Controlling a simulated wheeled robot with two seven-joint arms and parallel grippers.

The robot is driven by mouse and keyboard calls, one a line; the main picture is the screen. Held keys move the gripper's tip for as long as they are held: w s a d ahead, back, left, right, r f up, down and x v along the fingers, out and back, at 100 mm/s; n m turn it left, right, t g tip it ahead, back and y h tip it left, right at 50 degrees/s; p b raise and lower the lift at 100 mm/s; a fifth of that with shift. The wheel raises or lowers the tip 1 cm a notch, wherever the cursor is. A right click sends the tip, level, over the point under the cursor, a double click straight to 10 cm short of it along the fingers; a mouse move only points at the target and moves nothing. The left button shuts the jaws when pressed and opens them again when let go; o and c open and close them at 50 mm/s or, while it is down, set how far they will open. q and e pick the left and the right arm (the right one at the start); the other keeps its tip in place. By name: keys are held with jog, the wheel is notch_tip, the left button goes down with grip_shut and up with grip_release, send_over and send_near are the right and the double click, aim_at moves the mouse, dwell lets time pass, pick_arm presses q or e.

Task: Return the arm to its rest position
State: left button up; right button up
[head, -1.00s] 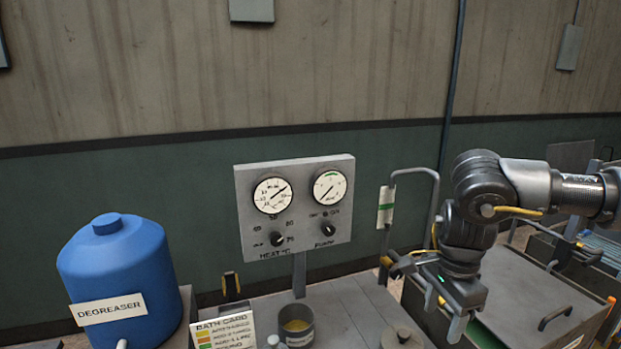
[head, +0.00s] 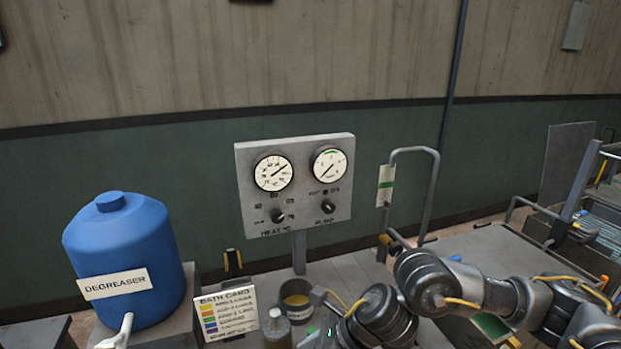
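My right arm (head: 425,285) comes in from the right edge and bends low across the front of the bench. Its wrist (head: 385,318) is at the bottom of the head view, right of the small pot with yellowish contents (head: 297,300). A small green light shows near the hand at the bottom edge. The fingers of the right gripper are cut off below, so I cannot see whether they are open or hold anything. My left arm and gripper are out of view.
A blue degreaser drum (head: 125,250) with a white tap stands at left. A bath card (head: 225,315) and a small jar (head: 277,328) stand near the pot. A gauge panel (head: 295,190) rises behind. A bent pipe rail (head: 428,195) and a lidded tank (head: 490,250) are at right.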

jog(key=s+a+r+m+t+y, duration=0.25)
jog(key=a+m+t+y, duration=0.3)
jog(key=m, duration=0.95)
jog(key=w+d+f+m+t+h, duration=0.15)
jog(key=d+f+m+h, duration=0.25)
jog(key=d+m, duration=0.45)
jog(key=d+f+m+t+h, duration=0.2)
jog(key=d+f+m+h, duration=0.25)
jog(key=m, duration=0.65)
jog(key=s+d+f+m+g+h, duration=0.3)
jog(key=s+d+f+m, duration=0.35)
jog(key=s+d, duration=0.25)
jog(key=s+d+f+m+g+h, duration=0.2)
jog(key=s+d+f+m+g, duration=0.1)
jog(key=s+d+f+m, duration=0.45)
jog(key=s+d+f+g+b, duration=0.1)
jog(key=s+f+b, duration=0.15)
jog(key=f, duration=1.25)
jog(key=s+d+f+g+b, duration=0.1)
jog(key=f+b, duration=0.2)
jog(key=f, duration=1.3)
jog(key=s+d+f+b, duration=0.2)
jog(key=s+f+b, duration=0.2)
jog(key=s+f, duration=1.2)
notch_tip(320, 180, down, 4)
jog(key=shift+s+d+r+g+h, duration=0.2)
jog(key=shift+s+g+h, duration=0.1)
jog(key=shift+g, duration=0.1)
